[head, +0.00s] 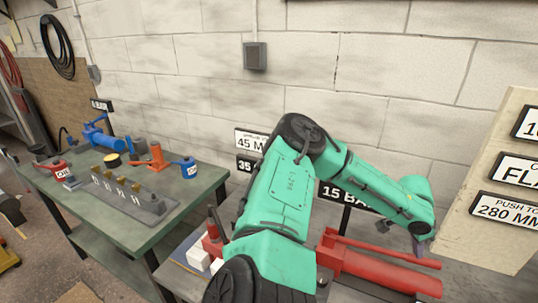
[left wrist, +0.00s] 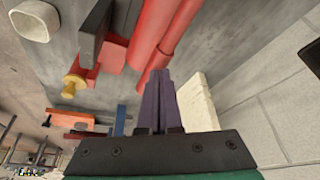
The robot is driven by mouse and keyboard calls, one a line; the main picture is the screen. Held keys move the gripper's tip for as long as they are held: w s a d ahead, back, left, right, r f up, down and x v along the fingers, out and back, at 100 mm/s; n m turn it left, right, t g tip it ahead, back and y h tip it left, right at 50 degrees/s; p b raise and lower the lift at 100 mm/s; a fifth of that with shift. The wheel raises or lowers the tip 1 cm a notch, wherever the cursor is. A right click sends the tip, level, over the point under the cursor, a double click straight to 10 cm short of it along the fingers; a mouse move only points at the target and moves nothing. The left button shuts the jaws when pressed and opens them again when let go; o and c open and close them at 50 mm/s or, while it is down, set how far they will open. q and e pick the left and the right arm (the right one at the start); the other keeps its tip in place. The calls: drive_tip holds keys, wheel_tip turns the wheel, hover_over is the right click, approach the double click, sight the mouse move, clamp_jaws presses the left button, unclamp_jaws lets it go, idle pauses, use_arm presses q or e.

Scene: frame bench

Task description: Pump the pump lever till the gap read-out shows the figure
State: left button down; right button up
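The red pump (head: 385,270) lies on the near bench at lower right, with a long thin red lever (head: 385,249) along its top. Red bars of the pump (left wrist: 158,28) also cross the top of the left wrist view. My left gripper (head: 421,248) is beside the lever's right end, pointing down. In the left wrist view its dark fingers (left wrist: 170,100) are together, close to a red bar. I see nothing clearly held between them, and contact is unclear. A plate reading "45 MM" (head: 253,142) stands behind my arm, above one starting "35" (head: 245,165). My right gripper is out of view.
A black sign reading "15 BAR" (head: 338,194), partly hidden by my arm, stands behind the pump. A green bench (head: 130,225) with blue, red and orange tools is at left.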

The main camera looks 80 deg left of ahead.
use_arm(q)
drive_tip(key=shift+f+b, duration=0.45)
drive_tip(key=shift+f, duration=0.5)
wheel_tip(320, 180, up, 9)
drive_tip(key=p, duration=0.7)
drive_tip(key=shift+f, duration=0.3)
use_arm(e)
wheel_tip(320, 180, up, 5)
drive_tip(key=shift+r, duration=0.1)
use_arm(q)
drive_tip(key=shift+s, duration=0.1)
